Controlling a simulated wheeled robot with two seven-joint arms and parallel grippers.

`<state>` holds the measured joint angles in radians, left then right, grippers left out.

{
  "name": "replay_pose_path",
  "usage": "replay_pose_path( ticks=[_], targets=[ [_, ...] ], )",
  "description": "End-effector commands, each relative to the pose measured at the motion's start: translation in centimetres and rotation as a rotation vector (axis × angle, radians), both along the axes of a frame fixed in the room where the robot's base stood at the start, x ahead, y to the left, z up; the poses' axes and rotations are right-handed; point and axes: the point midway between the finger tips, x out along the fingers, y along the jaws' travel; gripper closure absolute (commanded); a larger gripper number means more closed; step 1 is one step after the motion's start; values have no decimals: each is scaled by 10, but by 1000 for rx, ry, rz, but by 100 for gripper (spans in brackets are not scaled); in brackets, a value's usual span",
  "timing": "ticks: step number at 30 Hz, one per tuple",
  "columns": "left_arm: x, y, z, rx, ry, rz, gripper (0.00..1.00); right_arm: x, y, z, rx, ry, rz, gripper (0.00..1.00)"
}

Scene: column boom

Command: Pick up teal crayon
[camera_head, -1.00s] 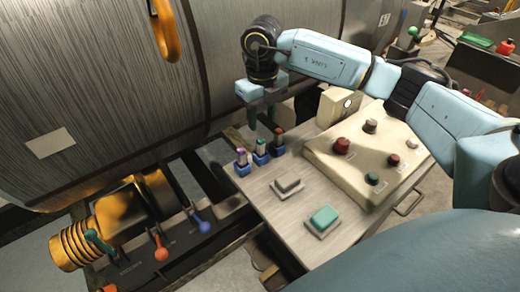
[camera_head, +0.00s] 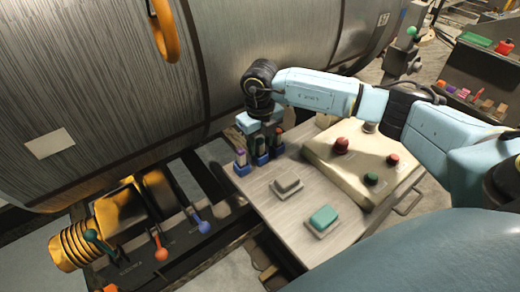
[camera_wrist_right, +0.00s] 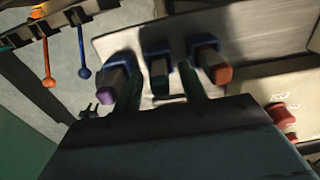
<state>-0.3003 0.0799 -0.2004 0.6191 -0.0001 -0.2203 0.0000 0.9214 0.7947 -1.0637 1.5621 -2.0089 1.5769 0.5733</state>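The teal crayon (camera_wrist_right: 159,76) stands in the middle blue holder (camera_wrist_right: 155,47), between a purple crayon (camera_wrist_right: 113,77) and an orange-brown crayon (camera_wrist_right: 216,72). My right gripper (camera_wrist_right: 161,88) is open, with one finger on each side of the teal crayon and a gap visible on both sides. In the head view my right gripper (camera_head: 262,138) is low over the row of holders and largely covers the teal crayon. The purple crayon (camera_head: 240,156) and the orange-brown crayon (camera_head: 278,137) show beside it. My left gripper is not in view.
The holders stand on a grey panel (camera_head: 257,203) with a grey button (camera_head: 287,184) and a teal button (camera_head: 323,216). A beige control box (camera_head: 330,160) with knobs stands to the right. Levers and a large metal cylinder (camera_head: 90,80) are at the left.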

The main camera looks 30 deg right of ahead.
Motion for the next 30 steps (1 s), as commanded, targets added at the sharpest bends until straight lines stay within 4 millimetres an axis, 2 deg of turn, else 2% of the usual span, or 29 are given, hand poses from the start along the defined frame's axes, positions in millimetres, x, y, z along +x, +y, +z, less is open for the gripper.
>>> replay_pose_path(
  ticks=[1, 9, 17, 20, 30],
  targets=[
    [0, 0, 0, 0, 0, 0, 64, 0, 0, 0, 0, 0, 0, 65],
    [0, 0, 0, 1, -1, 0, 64, 0, 0, 0, 0, 0, 0, 100],
    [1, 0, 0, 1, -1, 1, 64, 0, 0, 1, 0, 0, 0, 100],
    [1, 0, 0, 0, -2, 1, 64, 1, 0, 8, 1, -2, 0, 100],
    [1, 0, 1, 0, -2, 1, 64, 1, 0, 73, 1, -4, 0, 100]
  ],
)
